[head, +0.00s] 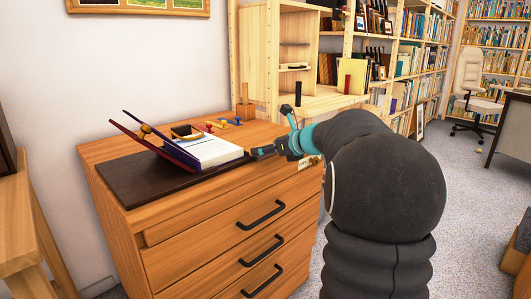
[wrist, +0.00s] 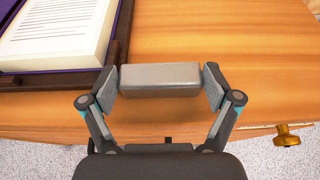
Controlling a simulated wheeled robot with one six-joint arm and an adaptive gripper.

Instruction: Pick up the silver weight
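The silver weight (wrist: 160,78) is a grey rectangular block. In the wrist view it lies crosswise between the two fingertips of my gripper (wrist: 160,85), with a pad against or very close to each end. The gripper looks shut on it, with the fingers spread to its width. It is over or on the wooden dresser top (wrist: 255,50); I cannot tell whether there is space under it. In the head view my gripper (head: 284,144) is at the right front part of the dresser top, and the weight cannot be made out there.
An open book (head: 215,151) on a dark board (head: 135,184) lies left of the gripper. Small colored items (head: 222,124) and a wooden pen holder (head: 246,108) stand at the back. The dresser's front edge is close below the gripper. A bookshelf (head: 345,95) stands behind.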

